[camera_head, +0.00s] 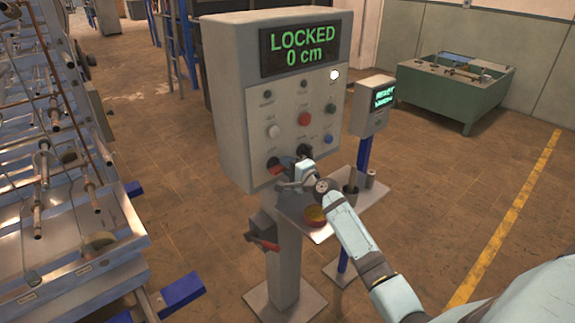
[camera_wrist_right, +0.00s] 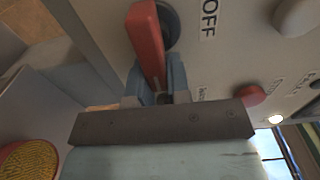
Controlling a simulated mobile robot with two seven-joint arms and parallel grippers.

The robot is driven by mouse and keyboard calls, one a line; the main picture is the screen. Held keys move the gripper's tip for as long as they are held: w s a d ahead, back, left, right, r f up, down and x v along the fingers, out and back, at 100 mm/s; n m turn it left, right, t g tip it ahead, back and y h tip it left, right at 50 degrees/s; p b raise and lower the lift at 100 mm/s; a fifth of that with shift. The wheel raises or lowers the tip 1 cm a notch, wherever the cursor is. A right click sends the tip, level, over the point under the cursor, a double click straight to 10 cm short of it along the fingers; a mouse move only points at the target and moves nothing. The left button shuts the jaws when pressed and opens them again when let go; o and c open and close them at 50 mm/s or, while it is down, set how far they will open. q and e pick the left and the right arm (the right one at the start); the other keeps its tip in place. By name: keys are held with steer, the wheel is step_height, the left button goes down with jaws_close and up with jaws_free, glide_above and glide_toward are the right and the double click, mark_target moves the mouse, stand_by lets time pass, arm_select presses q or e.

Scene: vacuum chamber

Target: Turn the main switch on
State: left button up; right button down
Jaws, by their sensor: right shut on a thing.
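The control box (camera_head: 232,110) stands on a post, and its screen reads "LOCKED 0 cm". The main switch, a red lever on a dark round base, is at the lower left of the panel, largely hidden by my gripper in the head view. In the right wrist view the red lever (camera_wrist_right: 146,40) points toward me, with an "OFF" label beside its base. My right gripper (camera_head: 292,177) is at the switch. Its blue-grey fingers (camera_wrist_right: 158,84) are closed around the lever's end. My left gripper is not in view.
Knobs and buttons, including a red one (camera_head: 304,119), sit above the switch. A small tray (camera_head: 325,233) below holds cups. A smaller screen (camera_head: 372,104) stands on a blue post to the right. A metal rack (camera_head: 70,215) fills the left. Floor is free at right.

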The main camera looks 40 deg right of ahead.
stand_by(0.3)
steer(key=c, duration=1.1)
jaws_free()
steer(key=s, duration=0.4)
steer(key=s+b, duration=0.1)
steer(key=s, duration=0.4)
steer(key=s+d, duration=0.1)
steer(key=s, duration=0.3)
steer(key=shift+s+b, duration=0.3)
steer(key=shift+s, duration=0.1)
